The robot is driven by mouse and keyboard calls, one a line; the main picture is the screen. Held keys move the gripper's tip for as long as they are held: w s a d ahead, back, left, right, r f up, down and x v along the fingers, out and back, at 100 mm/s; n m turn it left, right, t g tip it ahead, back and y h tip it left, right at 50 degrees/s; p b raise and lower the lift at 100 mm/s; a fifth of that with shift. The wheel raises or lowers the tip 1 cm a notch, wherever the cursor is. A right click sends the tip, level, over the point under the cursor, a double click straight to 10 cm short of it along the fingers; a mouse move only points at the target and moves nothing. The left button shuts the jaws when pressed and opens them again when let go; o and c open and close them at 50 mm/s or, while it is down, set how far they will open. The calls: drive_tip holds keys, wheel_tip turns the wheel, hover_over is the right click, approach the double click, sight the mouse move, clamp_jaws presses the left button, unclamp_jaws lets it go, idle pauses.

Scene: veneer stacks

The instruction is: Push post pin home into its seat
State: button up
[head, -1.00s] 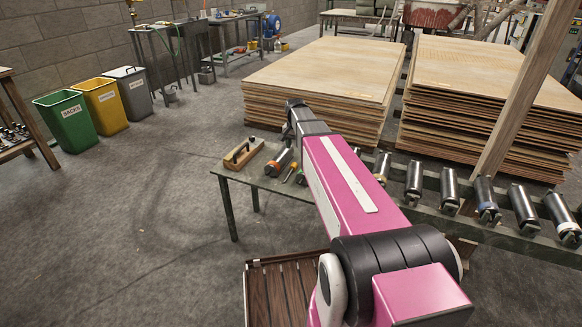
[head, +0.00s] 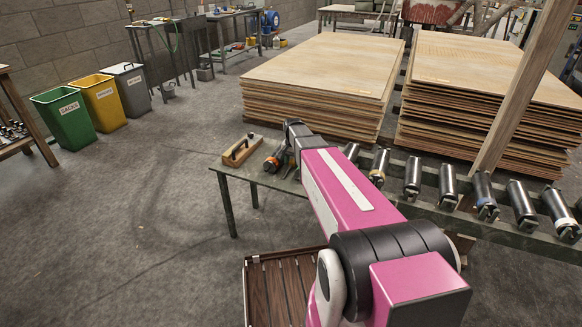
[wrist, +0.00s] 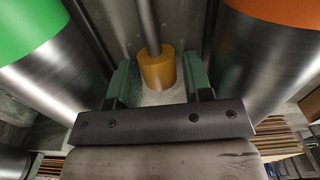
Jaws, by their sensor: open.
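My gripper (wrist: 158,78) shows in the wrist view with its two green fingers apart. A small cylinder with a yellow-orange end (wrist: 157,70) and a thin grey rod lies in line with the gap between the fingers; it may be the post pin. I see no clear contact between it and the fingers, and its seat cannot be made out. In the head view my arm's end is low over the left end of the green bench (head: 232,172), and the fingers and pin cannot be made out there.
Large metal cylinders, one with a green band (wrist: 30,28) and one with an orange band (wrist: 280,10), flank the gripper closely. A wooden block with a dark handle (head: 241,150) sits on the bench. Several rollers (head: 447,186) and a leaning wooden post (head: 520,90) are to the right.

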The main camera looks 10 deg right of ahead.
drive_tip(key=c, duration=0.7)
drive_tip(key=shift+r, duration=0.1)
